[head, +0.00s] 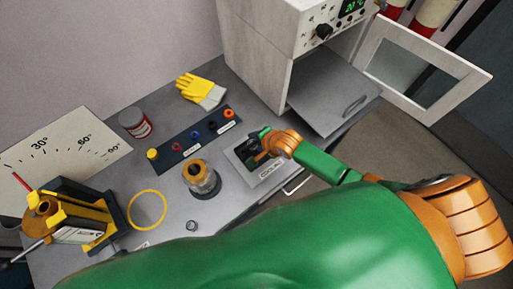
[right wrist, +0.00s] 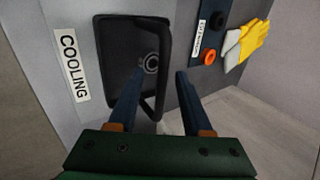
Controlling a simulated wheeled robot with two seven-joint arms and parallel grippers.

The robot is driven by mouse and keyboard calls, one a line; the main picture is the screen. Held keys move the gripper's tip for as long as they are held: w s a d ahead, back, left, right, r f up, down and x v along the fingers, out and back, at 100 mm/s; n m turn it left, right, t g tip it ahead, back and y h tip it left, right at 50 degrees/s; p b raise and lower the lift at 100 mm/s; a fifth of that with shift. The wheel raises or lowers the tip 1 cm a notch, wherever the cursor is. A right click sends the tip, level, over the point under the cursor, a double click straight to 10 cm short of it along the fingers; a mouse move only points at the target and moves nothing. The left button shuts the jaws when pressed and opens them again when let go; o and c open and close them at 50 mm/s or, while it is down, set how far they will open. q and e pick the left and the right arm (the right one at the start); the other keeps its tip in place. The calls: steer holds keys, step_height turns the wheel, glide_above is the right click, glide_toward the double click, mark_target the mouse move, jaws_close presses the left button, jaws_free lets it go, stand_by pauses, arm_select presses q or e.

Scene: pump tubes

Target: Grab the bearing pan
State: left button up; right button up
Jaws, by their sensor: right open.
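The bearing pan (head: 249,157) is a dark tray lying on the light plate labelled COOLING on the worktop. In the right wrist view, the black pan (right wrist: 118,62) has a raised rim, and a small ring-shaped bearing (right wrist: 151,63) lies inside it. My right gripper (head: 259,143) is over the pan and partly hides it in the head view. In the right wrist view, its two fingers (right wrist: 159,75) are apart with nothing gripped; the pan's right rim lies between them. I cannot tell whether they touch it. My left gripper is not in view.
A dark strip (head: 184,147) with coloured rings lies behind the plate, with yellow gloves (head: 197,88) beyond. A glass-and-brass part (head: 202,179) stands left of the plate. An oven (head: 290,45) with open door (head: 425,75) stands at the back right.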

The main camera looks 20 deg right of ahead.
steer(key=shift+w+d+f, duration=0.15)
steer(key=shift+w+d, duration=0.05)
steer(key=shift+w, duration=0.05)
steer(key=shift+s+a, duration=0.15)
jaws_close()
stand_by(1.0)
